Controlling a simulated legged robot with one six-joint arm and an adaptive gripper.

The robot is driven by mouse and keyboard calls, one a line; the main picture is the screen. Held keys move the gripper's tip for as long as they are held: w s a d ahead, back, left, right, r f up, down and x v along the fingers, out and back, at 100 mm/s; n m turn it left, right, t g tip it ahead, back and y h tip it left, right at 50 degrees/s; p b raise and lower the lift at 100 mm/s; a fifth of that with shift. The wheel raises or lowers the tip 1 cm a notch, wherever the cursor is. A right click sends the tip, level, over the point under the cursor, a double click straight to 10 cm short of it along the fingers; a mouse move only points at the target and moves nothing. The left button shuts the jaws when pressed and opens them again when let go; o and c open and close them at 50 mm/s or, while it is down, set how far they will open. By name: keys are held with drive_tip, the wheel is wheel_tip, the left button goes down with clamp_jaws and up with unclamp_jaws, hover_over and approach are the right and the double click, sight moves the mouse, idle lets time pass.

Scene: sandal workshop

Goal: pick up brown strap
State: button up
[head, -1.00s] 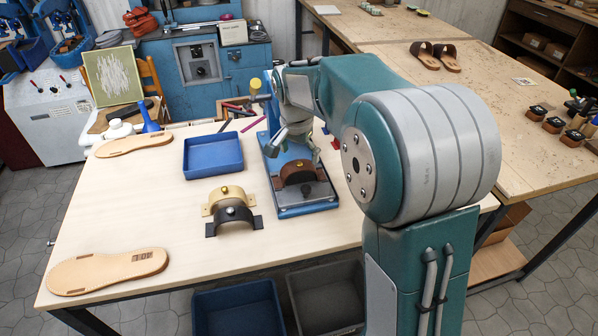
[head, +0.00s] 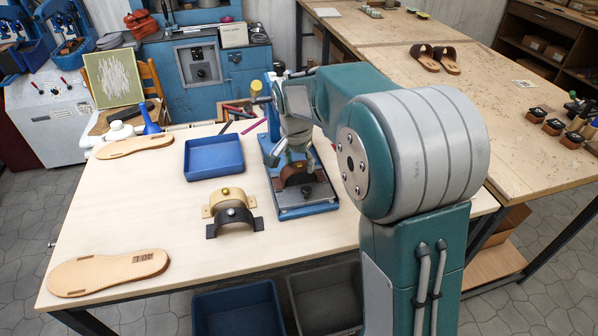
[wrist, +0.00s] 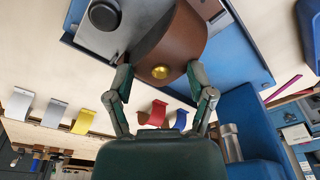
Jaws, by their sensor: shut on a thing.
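The brown strap (head: 297,174) is an arched piece on the blue press (head: 306,212), on the workbench. In the wrist view the strap (wrist: 172,38) shows a brass stud and lies between my two fingers. My gripper (head: 296,160) reaches down over it in the head view, partly hiding it. In the wrist view the fingertips of my gripper (wrist: 160,72) touch the strap's two sides, shut on it. I cannot tell whether the strap is lifted off the press plate.
A tan strap (head: 226,195) and a black strap (head: 235,217) stand left of the press. A blue tray (head: 213,170) is behind them. Soles (head: 107,272) lie at the left. The bench front is clear. Red (wrist: 157,112) and blue straps (wrist: 180,119) show in the wrist view.

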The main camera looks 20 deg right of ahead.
drive_tip(key=shift+s+f, duration=0.15)
drive_tip(key=shift+f, duration=0.05)
